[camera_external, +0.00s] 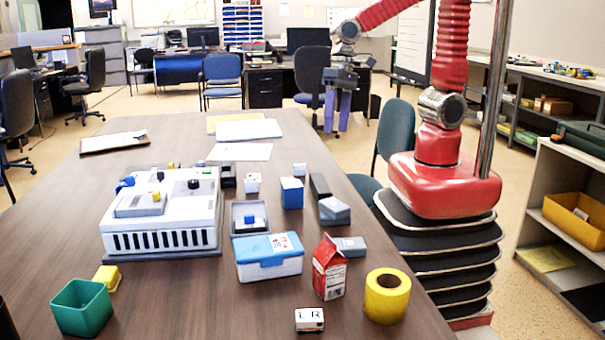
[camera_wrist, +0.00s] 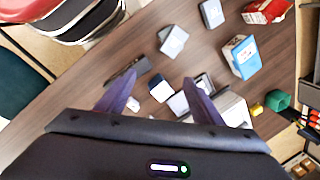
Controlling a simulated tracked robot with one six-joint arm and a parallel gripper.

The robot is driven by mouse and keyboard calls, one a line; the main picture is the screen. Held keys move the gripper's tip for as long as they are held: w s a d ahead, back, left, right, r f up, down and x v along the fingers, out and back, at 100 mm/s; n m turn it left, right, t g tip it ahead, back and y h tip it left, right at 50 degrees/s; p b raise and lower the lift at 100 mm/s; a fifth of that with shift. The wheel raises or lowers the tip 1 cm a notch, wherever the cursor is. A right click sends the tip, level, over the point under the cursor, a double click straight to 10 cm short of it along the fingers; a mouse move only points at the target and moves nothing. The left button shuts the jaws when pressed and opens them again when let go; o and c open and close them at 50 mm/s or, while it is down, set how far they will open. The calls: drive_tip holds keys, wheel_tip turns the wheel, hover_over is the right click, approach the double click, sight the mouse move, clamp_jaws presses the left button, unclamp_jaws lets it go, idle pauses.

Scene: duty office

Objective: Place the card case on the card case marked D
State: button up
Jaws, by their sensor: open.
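My gripper (camera_external: 338,112) is open and empty, with its two purple fingers pointing down beyond the far part of the table. In the wrist view the fingers of my gripper (camera_wrist: 160,92) are spread apart. Several small box-shaped items could be card cases: a blue and white box (camera_external: 291,193), a grey box with a bluish side (camera_external: 334,210), and a flatter grey box (camera_external: 349,246). No letter D is readable on any of them. In the wrist view the blue and white box (camera_wrist: 161,89) shows between the fingers, below them, and the grey box (camera_wrist: 172,41) lies beyond it.
A dark upright block (camera_external: 320,187), an open grey tray (camera_external: 250,218), a blue-lidded box (camera_external: 268,262), a red carton (camera_external: 328,267) and a yellow tape roll (camera_external: 387,296) crowd nearby. A white machine (camera_external: 165,215) stands left.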

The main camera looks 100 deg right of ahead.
drive_tip(key=s+d+r+n+t+h, duration=0.2)
drive_tip(key=s+d+r+n+t, duration=0.2)
drive_tip(key=s+d+r+n, duration=0.3)
drive_tip(key=s+d+n, duration=0.1)
drive_tip(key=s+d, duration=0.1)
drive_tip(key=s, duration=0.1)
drive_tip(key=shift+s+d+r, duration=0.2)
drive_tip(key=shift+s+r, duration=0.05)
drive_tip(key=shift+s, duration=0.05)
drive_tip(key=shift+o, duration=0.4)
idle(0.7)
